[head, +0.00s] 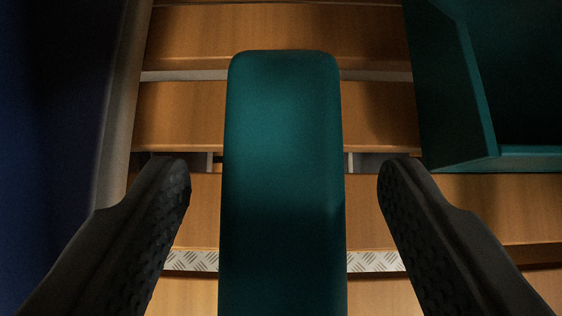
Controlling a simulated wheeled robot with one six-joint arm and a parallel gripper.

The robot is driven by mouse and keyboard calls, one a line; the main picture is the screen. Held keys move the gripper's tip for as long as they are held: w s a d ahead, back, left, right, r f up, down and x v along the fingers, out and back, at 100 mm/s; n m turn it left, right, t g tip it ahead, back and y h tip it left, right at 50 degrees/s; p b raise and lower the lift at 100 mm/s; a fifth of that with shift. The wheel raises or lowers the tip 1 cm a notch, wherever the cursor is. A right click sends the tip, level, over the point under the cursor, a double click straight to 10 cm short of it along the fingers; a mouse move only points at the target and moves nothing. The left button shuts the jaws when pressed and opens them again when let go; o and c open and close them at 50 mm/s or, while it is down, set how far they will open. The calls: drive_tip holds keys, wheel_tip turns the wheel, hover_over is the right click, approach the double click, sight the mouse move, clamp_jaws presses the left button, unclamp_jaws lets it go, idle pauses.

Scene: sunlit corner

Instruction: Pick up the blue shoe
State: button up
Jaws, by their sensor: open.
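No shape that I can clearly tell as a blue shoe shows. A long teal block with rounded corners (283,170) lies between the two fingers of my gripper (283,185) and runs out of the bottom of the picture. I cannot tell whether it is part of the shoe. My gripper is open, one dark ridged finger on each side of the block, with a visible gap on both sides. Its fingers do not appear to touch the block. The lower end of the block is cut off by the frame.
Orange-brown wooden slats (180,115) with grey gaps lie beneath. A dark teal open box (478,90) stands at the upper right, close to the right finger. A dark blue panel (45,120) with a greyish edge fills the left side, close to the left finger.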

sight(283, 229)
drive_tip(key=shift+x, duration=1.55)
drive_tip(key=c, duration=1.1)
drive_tip(key=shift+c, duration=0.2)
drive_tip(key=shift+r, duration=0.1)
